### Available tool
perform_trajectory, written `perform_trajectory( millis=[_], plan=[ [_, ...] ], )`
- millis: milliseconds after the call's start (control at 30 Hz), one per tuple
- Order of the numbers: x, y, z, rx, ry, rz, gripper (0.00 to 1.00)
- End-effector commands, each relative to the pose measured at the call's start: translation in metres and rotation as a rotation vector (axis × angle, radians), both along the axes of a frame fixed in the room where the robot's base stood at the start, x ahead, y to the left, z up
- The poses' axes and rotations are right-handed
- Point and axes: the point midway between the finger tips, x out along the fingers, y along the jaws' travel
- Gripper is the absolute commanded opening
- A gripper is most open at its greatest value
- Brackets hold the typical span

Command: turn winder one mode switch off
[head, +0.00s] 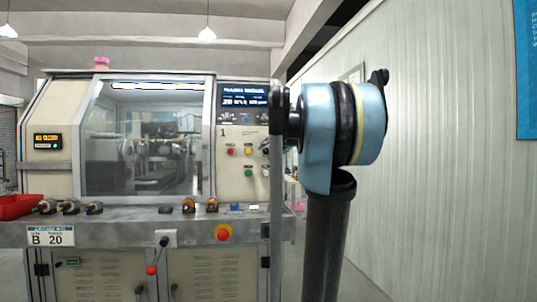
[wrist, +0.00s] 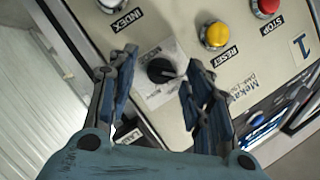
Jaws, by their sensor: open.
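Winder one (head: 140,140) stands at the left of the head view, with the numeral 1 on its control panel (head: 236,180). In the wrist view a black rotary switch (wrist: 162,70) sits on a pale square plate on the cream panel. Its pointer end is toward the right of the picture; its label is not legible to me. My gripper (wrist: 158,64) is open, with one finger on each side of the switch and visible gaps between them. Whether the fingertips touch the panel I cannot tell. In the head view my arm hides the panel's right edge.
In the wrist view a yellow RESET button (wrist: 215,35) and a red STOP button (wrist: 264,7) are near the right finger. A white INDEX button (wrist: 109,4) is at the top left. A red emergency button (head: 223,232) is on the machine's front ledge.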

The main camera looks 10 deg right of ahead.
Motion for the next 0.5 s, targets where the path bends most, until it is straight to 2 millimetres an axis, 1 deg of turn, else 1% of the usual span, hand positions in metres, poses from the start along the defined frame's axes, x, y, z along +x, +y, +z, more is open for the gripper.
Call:
perform_trajectory(
  millis=[233,267,300,367,400,433,500],
  plan=[
    [0.0006,0.0002,-0.0001,0.0,0.0,0.0,0.46],
    [0.0005,0.0002,-0.0001,0.0,0.0,0.0,0.42],
    [0.0005,0.0002,-0.0001,0.0,0.0,0.0,0.33],
    [0.0005,0.0002,-0.0001,0.0,0.0,0.0,0.19],
    [0.0005,0.0002,-0.0001,0.0,0.0,0.0,0.1],
    [0.0005,0.0002,-0.0001,0.0,0.0,0.0,0.03],
    [0.0004,0.0001,-0.0001,0.0,0.0,0.0,0.02]
  ],
)
